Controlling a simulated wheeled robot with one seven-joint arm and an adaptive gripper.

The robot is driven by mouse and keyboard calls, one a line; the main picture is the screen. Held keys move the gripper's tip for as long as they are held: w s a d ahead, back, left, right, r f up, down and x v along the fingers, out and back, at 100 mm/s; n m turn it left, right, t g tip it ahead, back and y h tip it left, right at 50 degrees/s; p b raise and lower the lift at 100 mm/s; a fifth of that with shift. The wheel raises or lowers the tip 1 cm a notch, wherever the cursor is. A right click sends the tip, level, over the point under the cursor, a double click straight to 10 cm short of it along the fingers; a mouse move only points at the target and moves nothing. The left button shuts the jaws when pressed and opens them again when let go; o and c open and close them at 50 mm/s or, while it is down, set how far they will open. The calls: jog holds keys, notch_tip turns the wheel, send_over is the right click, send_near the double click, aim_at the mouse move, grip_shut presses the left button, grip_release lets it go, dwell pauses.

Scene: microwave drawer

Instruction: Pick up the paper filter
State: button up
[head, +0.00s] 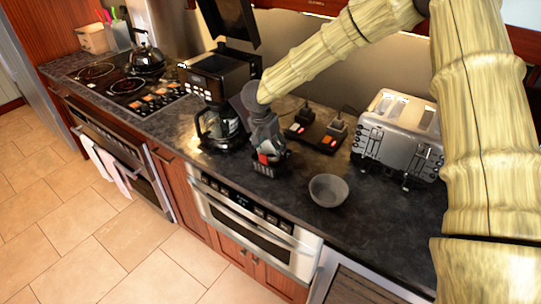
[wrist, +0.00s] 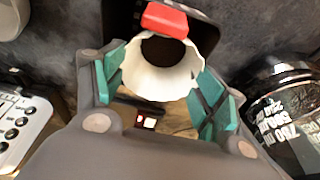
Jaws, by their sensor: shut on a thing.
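The paper filter (wrist: 160,80) is a white, flared ring with a dark inside. In the wrist view it sits between the teal finger pads of my gripper (wrist: 160,88), which is shut on it. In the head view my gripper (head: 268,150) is low over the counter, just right of the coffee maker's glass carafe (head: 218,130). The filter is hard to make out there, mostly hidden by the gripper. A dark container (head: 268,169) with a red piece (wrist: 165,20) is right at the fingertips.
The coffee maker (head: 215,75) stands to the left and the silver toaster (head: 400,140) to the right. A grey bowl (head: 328,190) is near the counter's front edge. A dark tray with red and white items (head: 315,130) lies behind. The stove (head: 125,85) is farther left.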

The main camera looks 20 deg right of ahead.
notch_tip(320, 180, up, 10)
jog(key=b, duration=0.2)
jog(key=shift+b, duration=0.3)
dwell(0.9)
